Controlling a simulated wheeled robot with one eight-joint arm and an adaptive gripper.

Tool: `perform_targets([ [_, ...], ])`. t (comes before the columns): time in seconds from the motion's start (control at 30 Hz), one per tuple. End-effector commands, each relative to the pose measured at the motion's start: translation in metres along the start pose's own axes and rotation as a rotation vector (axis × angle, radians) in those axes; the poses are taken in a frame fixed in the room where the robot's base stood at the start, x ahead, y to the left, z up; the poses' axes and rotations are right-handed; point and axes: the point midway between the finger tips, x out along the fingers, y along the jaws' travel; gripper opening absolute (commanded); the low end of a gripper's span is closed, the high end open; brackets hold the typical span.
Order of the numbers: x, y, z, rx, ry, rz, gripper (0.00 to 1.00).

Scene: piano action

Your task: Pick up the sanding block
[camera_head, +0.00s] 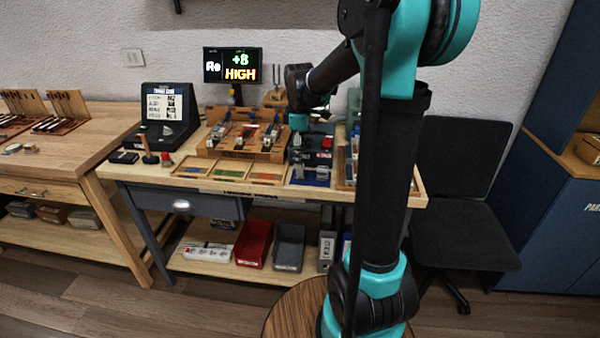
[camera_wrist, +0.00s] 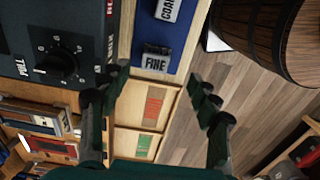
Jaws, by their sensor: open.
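Two small blocks lie on a blue tray (camera_wrist: 178,46) in the wrist view. One is labelled FINE (camera_wrist: 155,62), and the other, labelled with a cut-off word starting COA (camera_wrist: 167,10), is at the top edge. My gripper (camera_wrist: 157,79) is open, with its two dark fingers apart, and the FINE block shows just beyond the gap between the fingertips. Nothing is between the fingers. In the head view the blue tray (camera_head: 310,177) is at the bench's front edge; the blocks on it are too small to tell apart.
A dark device with a knob (camera_wrist: 55,63) stands close to the left finger. Wooden trays with coloured patches (camera_wrist: 152,112) lie beside the blue tray. The bench (camera_head: 150,172) ends just right of them in the wrist view, with floor and a barrel (camera_wrist: 262,35) beyond.

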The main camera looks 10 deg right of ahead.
Motion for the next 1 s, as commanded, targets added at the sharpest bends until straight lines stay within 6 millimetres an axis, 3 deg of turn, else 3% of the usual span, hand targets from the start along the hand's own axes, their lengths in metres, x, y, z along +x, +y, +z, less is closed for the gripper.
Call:
perform_targets([
  [0.27,0.019,0.002,0.000,0.001,0.000,0.000,0.62],
  [0.6,0.061,0.007,0.001,0.000,0.000,0.000,0.62],
  [0.87,0.064,0.007,0.001,0.000,0.000,0.000,0.62],
  [1.0,0.063,0.007,0.001,0.001,0.000,0.000,0.47],
])
